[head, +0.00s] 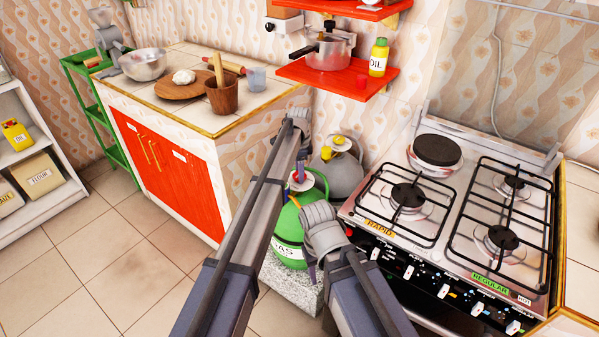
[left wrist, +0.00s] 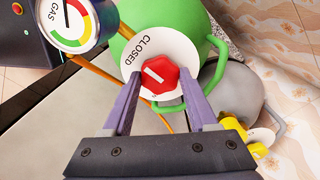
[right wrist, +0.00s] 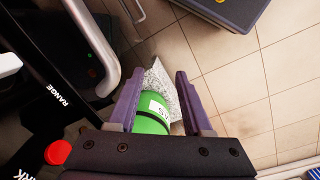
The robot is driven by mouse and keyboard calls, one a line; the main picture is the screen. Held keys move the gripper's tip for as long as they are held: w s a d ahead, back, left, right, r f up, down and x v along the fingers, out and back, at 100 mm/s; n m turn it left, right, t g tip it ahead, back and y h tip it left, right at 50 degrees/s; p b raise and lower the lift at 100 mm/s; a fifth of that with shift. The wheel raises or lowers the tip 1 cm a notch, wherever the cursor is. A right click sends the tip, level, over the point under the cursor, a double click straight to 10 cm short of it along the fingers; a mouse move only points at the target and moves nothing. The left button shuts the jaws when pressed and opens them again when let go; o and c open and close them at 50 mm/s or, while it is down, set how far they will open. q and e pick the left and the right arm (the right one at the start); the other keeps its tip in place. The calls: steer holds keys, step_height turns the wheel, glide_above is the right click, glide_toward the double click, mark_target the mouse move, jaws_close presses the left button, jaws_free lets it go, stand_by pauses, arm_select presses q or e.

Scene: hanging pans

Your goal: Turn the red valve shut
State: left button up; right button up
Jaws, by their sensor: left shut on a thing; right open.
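The red valve (left wrist: 160,77) is a faceted knob with a white line, on top of the green gas cylinder (head: 290,235). The knob also shows small in the head view (head: 298,176). My left gripper (left wrist: 160,74) is shut on the knob, one purple finger on each side. In the head view my left forearm hides part of the cylinder. My right gripper (right wrist: 158,73) is open and empty. The cylinder's green side (right wrist: 150,122) and white label show between its fingers.
A round gas gauge (left wrist: 68,22) joins an orange hose beside the valve. A grey cylinder (head: 342,180) with a yellow top stands behind the green one. The stove (head: 450,215) is close on the right, the red-doored counter (head: 180,180) on the left. Floor in front is clear.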

arm_select(q)
steer(key=shift+m, duration=0.3)
steer(key=o, duration=1.4)
steer(key=shift+r, duration=0.1)
step_height(320, 180, up, 8)
steer(key=p, duration=0.8)
steer(key=shift+f, duration=0.2)
